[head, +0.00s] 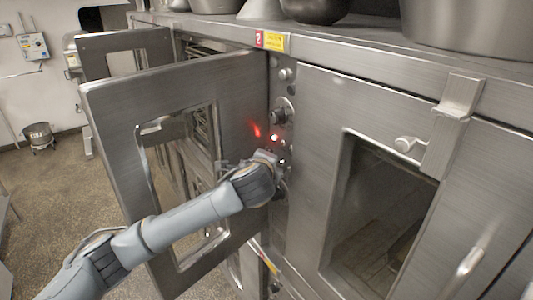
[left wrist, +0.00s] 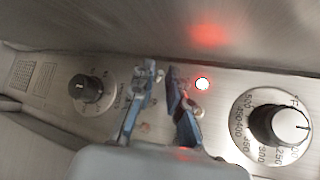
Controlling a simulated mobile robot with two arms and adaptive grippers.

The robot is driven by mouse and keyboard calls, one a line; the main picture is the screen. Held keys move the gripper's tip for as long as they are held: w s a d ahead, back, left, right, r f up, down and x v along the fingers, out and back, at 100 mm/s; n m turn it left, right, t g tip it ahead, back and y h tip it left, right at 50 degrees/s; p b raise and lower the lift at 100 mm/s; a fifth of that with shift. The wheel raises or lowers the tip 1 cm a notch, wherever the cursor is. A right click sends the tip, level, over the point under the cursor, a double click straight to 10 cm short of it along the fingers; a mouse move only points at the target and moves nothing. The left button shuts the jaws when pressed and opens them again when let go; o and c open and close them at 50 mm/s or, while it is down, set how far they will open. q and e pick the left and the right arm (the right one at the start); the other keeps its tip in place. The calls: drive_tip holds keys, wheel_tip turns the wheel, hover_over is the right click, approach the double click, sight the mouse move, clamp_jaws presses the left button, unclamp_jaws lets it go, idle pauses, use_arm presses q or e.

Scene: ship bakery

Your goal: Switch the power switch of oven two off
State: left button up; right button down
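Oven two's narrow control panel (head: 283,95) stands below a red "2" label (head: 259,39). A red indicator light glows on it (head: 274,138); it also shows in the left wrist view (left wrist: 202,84). A small metal switch-like part (left wrist: 199,112) sits below the light, partly beside my right-hand finger; I cannot tell surely whether it is the power switch. My left gripper (left wrist: 160,78) is close in front of the panel, between a black knob (left wrist: 92,88) and the temperature dial (left wrist: 275,122). Its blue fingers have a narrow gap. Contact is unclear. My right gripper is not in view.
A steel oven door with a window (head: 95,110) stands open left of the panel, close beside my left arm. The windowed door (head: 310,110) right of the panel is closed. Large pots (head: 470,25) stand on the oven top.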

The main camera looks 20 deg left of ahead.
use_arm(q)
drive_tip(key=shift+w+f, duration=0.1)
drive_tip(key=shift+w, duration=0.1)
clamp_jaws()
drive_tip(key=shift+f+n+t+y+b, duration=0.25)
drive_tip(key=shift+f+n+t+b, duration=0.8)
drive_tip(key=shift+b, duration=3.3)
drive_tip(key=shift+f+n+t+y+b, duration=0.3)
drive_tip(key=shift+n+t+b, duration=1.35)
drive_tip(key=shift+b, duration=2.75)
drive_tip(key=shift+f+n+t+y+b, duration=0.15)
drive_tip(key=shift+f+n+t+b, duration=0.9)
drive_tip(key=shift+b, duration=3.3)
drive_tip(key=shift+r+n, duration=0.3)
drive_tip(key=shift+n, duration=0.15)
